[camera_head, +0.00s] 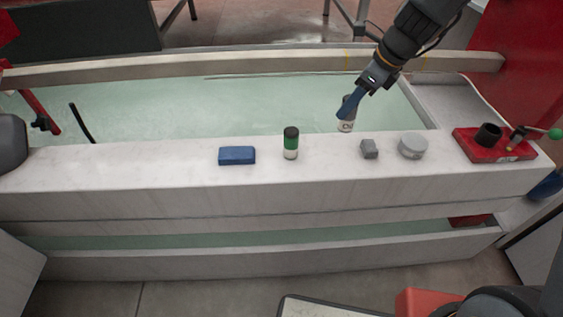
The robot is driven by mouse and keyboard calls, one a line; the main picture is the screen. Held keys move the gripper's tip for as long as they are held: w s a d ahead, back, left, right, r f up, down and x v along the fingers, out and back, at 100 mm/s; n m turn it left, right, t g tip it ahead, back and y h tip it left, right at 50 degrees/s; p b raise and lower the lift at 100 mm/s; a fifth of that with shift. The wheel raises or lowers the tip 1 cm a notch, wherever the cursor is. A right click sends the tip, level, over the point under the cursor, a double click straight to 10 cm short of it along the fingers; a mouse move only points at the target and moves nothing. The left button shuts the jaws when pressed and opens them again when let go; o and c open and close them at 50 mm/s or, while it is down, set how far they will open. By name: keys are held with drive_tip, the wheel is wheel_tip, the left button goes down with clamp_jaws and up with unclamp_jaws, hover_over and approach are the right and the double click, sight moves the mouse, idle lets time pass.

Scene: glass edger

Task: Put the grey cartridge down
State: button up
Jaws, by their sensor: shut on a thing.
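The grey cartridge (346,126) is a small upright pale cylinder with dark marks on its side. My gripper (348,106) has blue fingers and comes down from the upper right. It is shut on the upper part of the cartridge. The cartridge shows against the pale green surface, just behind the back edge of the white ledge (330,174). I cannot tell whether its base touches anything. The fingers hide its top.
A red base (483,153) with a black cup is at right. The ledge left of the blue block is clear.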

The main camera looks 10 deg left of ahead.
drive_tip(key=shift+a+m+t+b, duration=0.3)
drive_tip(key=shift+m, duration=0.4)
drive_tip(key=shift+f, duration=0.35)
wheel_tip(320, 180, down, 9)
drive_tip(key=shift+f+b, duration=0.15)
drive_tip(key=shift+b, duration=1.1)
drive_tip(key=shift+f+h, duration=0.1)
drive_tip(key=shift+h, duration=0.2)
drive_tip(key=o, duration=1.1)
drive_tip(key=shift+c, duration=0.2)
